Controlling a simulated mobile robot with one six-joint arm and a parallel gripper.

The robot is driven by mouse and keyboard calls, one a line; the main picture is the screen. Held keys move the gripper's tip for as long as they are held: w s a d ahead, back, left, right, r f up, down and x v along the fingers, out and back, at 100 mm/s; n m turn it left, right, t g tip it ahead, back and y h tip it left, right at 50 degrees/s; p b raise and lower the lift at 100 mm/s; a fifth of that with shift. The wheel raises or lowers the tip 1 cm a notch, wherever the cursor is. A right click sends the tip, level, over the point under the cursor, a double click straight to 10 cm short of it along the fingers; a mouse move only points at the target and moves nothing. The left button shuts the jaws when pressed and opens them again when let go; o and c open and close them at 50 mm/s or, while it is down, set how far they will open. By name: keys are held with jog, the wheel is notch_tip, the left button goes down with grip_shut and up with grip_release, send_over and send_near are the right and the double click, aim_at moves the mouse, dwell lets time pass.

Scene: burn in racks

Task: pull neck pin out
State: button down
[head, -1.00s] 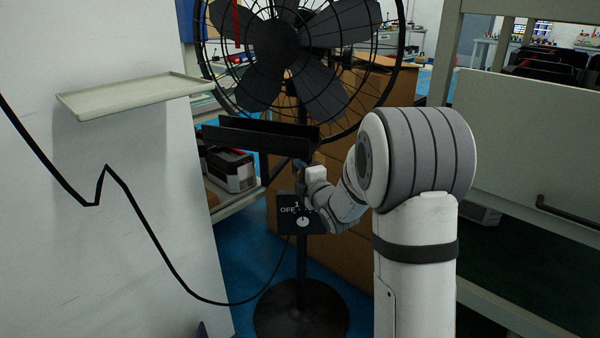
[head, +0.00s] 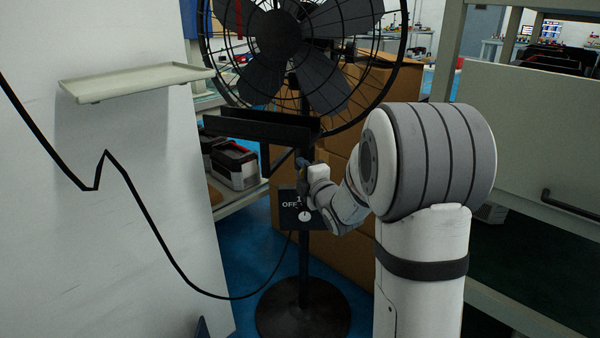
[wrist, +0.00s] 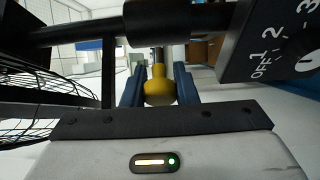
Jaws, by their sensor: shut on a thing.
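The pedestal fan (head: 277,38) stands upright in front of me, with a dark pole and round base. In the wrist view the neck pin (wrist: 159,93) is a yellow knob with a narrower yellow stem that points toward the dark fan neck (wrist: 158,20). My gripper (wrist: 159,76) has its two blue fingers on either side of the knob and is shut on it. In the head view my gripper (head: 303,162) is at the pole, just above the control box; the pin itself is hidden there.
The black control box (head: 290,212), marked OFF and 1, sits close below my gripper. A black tray-like bracket (head: 255,130) is just above left. A pale shelf (head: 135,82) and a black cable (head: 150,230) are on the left wall. Cardboard boxes (head: 350,255) stand behind.

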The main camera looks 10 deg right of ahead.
jog(key=c, duration=1.1)
grip_release()
jog(key=shift+c, duration=0.2)
jog(key=shift+s, duration=0.15)
jog(key=s+d+p, duration=0.1)
jog(key=s, duration=0.6)
jog(key=shift+s, duration=0.3)
jog(key=shift+s+f, duration=0.1)
